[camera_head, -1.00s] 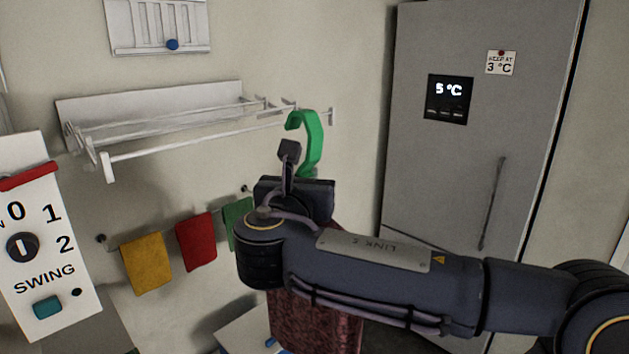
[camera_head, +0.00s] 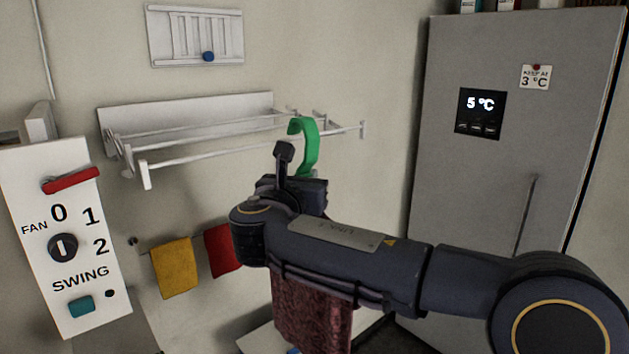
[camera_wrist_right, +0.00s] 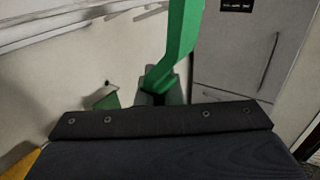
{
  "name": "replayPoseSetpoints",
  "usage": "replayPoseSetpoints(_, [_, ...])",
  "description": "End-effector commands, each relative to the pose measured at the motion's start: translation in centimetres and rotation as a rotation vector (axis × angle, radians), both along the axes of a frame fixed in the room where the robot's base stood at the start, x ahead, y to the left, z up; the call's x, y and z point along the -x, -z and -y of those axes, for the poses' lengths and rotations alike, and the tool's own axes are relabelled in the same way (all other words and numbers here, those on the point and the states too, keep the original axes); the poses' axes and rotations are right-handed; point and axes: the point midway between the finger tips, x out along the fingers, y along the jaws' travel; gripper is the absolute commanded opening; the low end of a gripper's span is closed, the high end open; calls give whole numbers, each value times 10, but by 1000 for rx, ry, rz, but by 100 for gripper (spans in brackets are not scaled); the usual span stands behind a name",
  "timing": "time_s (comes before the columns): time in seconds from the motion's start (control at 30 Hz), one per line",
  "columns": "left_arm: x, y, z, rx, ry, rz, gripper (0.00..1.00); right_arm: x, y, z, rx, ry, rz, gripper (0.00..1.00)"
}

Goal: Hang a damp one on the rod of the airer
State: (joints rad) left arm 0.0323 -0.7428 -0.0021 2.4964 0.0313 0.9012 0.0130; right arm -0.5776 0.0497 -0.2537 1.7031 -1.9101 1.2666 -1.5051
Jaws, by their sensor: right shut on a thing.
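My right gripper (camera_wrist_right: 160,85) is shut on the lower stem of a green hook (camera_head: 309,150), which also shows in the right wrist view (camera_wrist_right: 181,38). The hook stands upright above the gripper, its curved top opening to the left. A dark red, mottled cloth (camera_head: 312,312) hangs below my right arm; its join to the hook is hidden by the arm. The white wall airer (camera_head: 185,108) is at the left, with a long front rod (camera_head: 215,153). In the head view the hook overlaps the rods' right part; I cannot tell whether they touch. My left gripper is not in view.
Yellow (camera_head: 174,267) and red (camera_head: 222,250) cloths hang on the wall below the airer; a green one (camera_wrist_right: 103,99) shows in the wrist view. A fan switch panel (camera_head: 65,235) stands at the left. A grey fridge (camera_head: 510,130) stands at the right.

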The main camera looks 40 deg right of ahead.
Motion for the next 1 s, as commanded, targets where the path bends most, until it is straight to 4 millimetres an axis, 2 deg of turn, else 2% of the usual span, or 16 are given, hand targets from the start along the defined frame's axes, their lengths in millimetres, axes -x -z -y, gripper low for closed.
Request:
replayPoseSetpoints(0.57, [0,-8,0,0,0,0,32,-47,-1,-3,1,1,0,0])
replayPoseSetpoints(0.7, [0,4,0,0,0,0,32,-46,15,-3,1,0,-1,0])
replayPoseSetpoints(1.0, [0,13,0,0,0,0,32,-45,28,-3,1,0,1,0])
